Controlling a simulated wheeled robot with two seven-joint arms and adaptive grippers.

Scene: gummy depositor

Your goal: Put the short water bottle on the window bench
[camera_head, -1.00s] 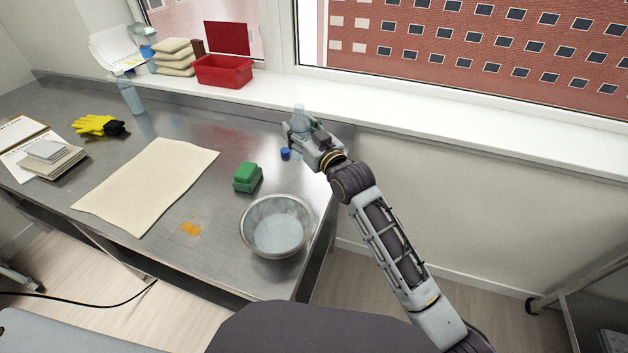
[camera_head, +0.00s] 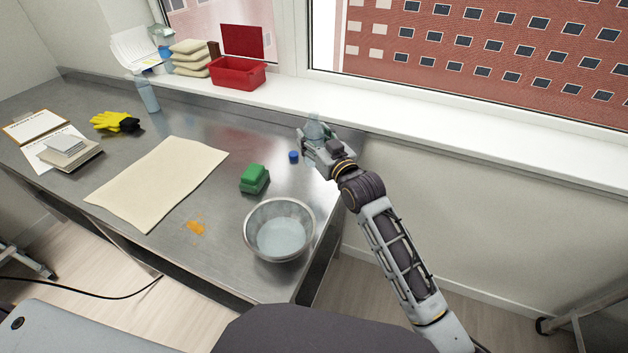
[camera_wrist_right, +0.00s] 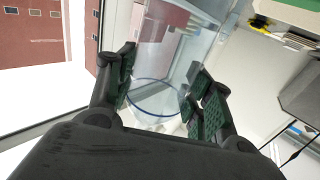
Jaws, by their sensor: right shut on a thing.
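A clear, pale blue water bottle (camera_head: 314,128) is in my right gripper (camera_head: 318,142), near the back right corner of the metal table. In the right wrist view the clear bottle (camera_wrist_right: 160,75), with a blue ring, is between the two green-padded fingers (camera_wrist_right: 158,95). My right gripper is shut on it. The gripper hides the bottle's lower part in the head view, so I cannot tell whether it touches the table. The white window bench (camera_head: 430,118) runs behind the table under the window. My left gripper is not in view.
A red bin (camera_head: 237,76) and stacked beige bags (camera_head: 190,60) stand on the bench's left; its right is clear. On the table (camera_head: 215,135) are another bottle (camera_head: 147,95), gloves (camera_head: 115,122), a blue cap (camera_head: 293,157), a green sponge (camera_head: 254,179) and a metal bowl (camera_head: 279,230).

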